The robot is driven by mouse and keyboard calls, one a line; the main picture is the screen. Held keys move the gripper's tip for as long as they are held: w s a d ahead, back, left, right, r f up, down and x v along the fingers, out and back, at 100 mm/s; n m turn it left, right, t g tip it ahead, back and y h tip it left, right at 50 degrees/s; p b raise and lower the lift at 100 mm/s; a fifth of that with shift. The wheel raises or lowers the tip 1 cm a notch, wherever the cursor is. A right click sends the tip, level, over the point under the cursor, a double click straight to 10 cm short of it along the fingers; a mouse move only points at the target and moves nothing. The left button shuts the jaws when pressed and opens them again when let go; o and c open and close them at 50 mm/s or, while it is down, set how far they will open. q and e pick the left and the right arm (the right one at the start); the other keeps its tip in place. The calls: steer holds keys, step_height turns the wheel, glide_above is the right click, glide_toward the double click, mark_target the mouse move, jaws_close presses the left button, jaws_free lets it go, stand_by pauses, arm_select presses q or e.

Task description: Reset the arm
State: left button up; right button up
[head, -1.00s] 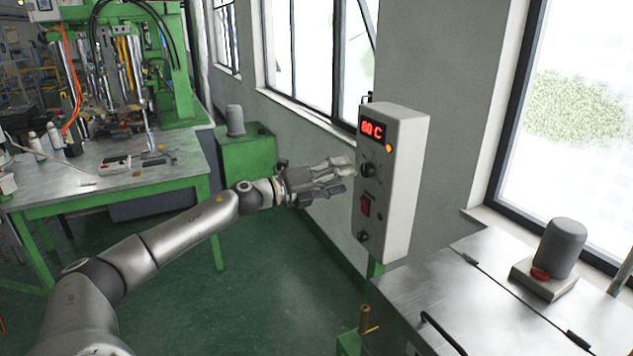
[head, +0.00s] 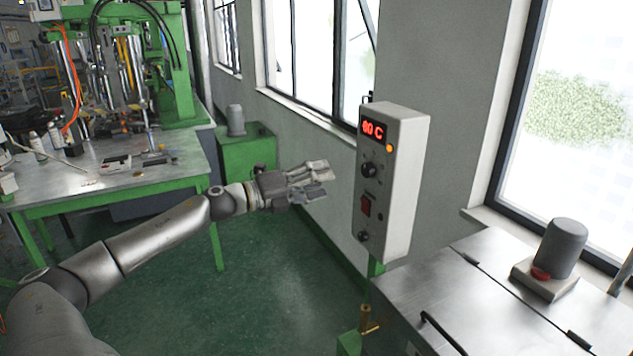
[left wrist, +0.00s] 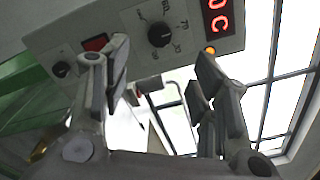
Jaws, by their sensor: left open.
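My left gripper (head: 318,180) is open and empty in the head view. It is in the air to the left of the grey control box (head: 408,185), clear of it. The box has a red display (head: 373,130) reading about 80 C, a lit orange lamp (head: 389,148), a black dial (head: 369,170), a red switch (head: 366,205) and a lower black knob (head: 363,237). In the left wrist view, the open fingers (left wrist: 160,85) show below the box face, with the dial (left wrist: 160,34) between and beyond them. My right gripper is not in view.
A green-framed metal table (head: 150,182) with a green machine (head: 178,70) stands at the left. A metal-topped cabinet (head: 450,290) with a grey cylinder and red button is at the lower right. Windows line the wall. Green floor (head: 270,290) is free below my arm.

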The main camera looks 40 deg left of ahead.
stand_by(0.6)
